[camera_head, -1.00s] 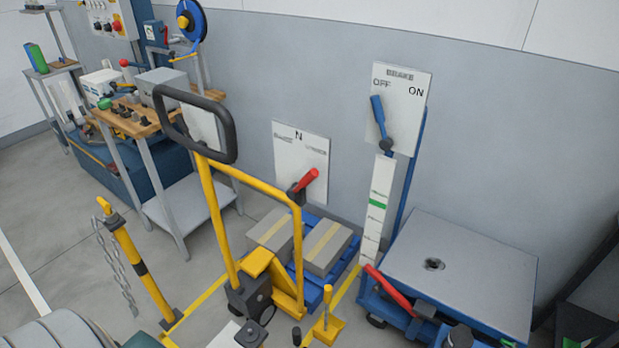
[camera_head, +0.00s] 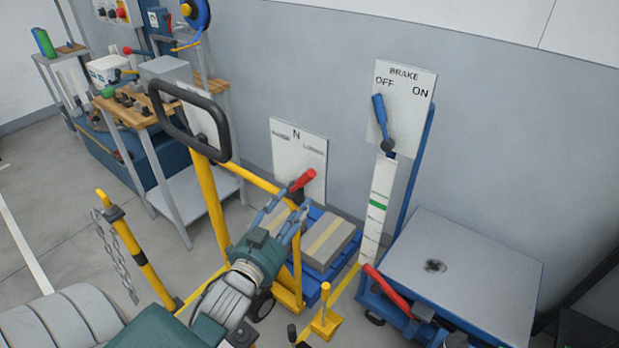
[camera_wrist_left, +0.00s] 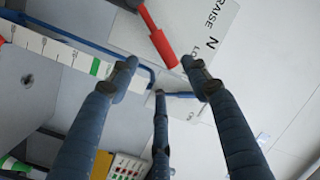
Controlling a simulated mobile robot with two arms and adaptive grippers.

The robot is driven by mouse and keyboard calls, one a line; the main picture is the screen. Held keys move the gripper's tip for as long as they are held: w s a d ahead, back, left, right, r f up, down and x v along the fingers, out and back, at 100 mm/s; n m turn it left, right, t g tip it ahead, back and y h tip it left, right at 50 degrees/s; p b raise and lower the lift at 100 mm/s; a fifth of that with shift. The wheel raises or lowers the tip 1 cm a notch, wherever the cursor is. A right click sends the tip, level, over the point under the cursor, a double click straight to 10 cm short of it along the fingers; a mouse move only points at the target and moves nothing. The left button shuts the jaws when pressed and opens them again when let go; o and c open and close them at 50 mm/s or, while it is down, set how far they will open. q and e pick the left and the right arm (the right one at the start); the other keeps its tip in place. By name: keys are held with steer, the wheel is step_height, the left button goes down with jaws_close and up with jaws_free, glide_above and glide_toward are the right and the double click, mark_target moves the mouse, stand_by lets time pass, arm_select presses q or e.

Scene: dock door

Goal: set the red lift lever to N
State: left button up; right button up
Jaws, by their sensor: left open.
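The red lift lever (camera_head: 303,180) is on the yellow-framed cart in front of a white plate (camera_head: 283,158) marked N at the top centre and LOWER at the right. The lever leans to the right, toward the LOWER side, not up at N. My left gripper (camera_head: 282,208) is open and empty, just below and left of the lever. In the left wrist view the red lever (camera_wrist_left: 157,36) lies beyond the open fingertips (camera_wrist_left: 163,78), apart from them as far as I can tell. My right gripper is not in view.
The cart's black handle loop (camera_head: 190,120) stands left of the lever. A blue brake lever (camera_head: 381,118) on a white plate is to the right, pointing near OFF. A grey platform cart (camera_head: 462,265) stands at the right. A yellow post with chain (camera_head: 137,250) is at the left.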

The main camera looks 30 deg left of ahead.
mark_target(308, 181)
arm_select(q)
steer(key=w+b, duration=0.1)
steer(key=w, duration=0.2)
steer(key=w+a+b, duration=0.1)
steer(key=w, duration=0.3)
steer(key=w+b, duration=0.1)
steer(key=w, duration=0.2)
steer(key=shift+w+a+r, duration=0.35)
steer(key=shift+a, duration=0.05)
jaws_close()
